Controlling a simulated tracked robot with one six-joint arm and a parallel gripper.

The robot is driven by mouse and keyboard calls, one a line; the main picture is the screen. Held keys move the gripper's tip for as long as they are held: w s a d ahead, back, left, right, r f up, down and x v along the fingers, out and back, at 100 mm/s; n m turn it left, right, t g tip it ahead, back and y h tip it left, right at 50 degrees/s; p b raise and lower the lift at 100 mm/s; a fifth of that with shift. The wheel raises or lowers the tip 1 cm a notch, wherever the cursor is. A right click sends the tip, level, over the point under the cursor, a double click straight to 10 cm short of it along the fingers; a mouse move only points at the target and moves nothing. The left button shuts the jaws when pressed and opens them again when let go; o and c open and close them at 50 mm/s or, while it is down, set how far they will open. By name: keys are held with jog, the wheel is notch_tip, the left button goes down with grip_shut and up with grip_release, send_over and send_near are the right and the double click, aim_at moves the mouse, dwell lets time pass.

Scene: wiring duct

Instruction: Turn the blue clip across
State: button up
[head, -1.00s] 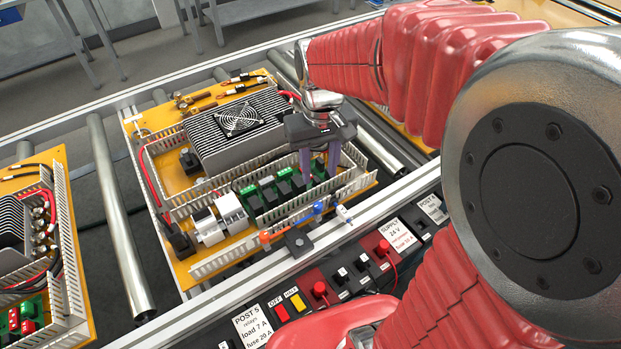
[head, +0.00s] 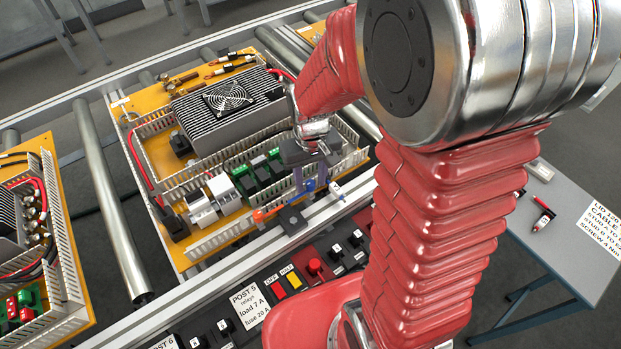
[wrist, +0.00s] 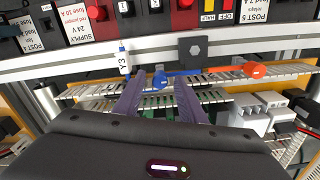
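The blue clip (head: 309,185) lies along the front wiring duct (head: 215,240), its round blue end toward the right. In the wrist view its blue end (wrist: 160,82) shows between my purple fingertips. The orange clip (head: 259,215) lies along the same duct, left of the blue one, in line with it. A white clip marked Y3 (wrist: 124,62) stands across the duct beside my gripper. My gripper (head: 310,182) is open, with a finger on either side of the blue end. I cannot tell whether the fingers touch it.
A dark block with a hexagonal knob (head: 292,221) sits on the front rail by the clips. Green and white relays (head: 245,182) and a finned fan unit (head: 225,105) stand behind the duct. The switch panel (head: 290,275) runs along the front.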

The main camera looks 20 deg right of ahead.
jog(key=shift+f, duration=0.2)
grip_shut()
dwell(0.4)
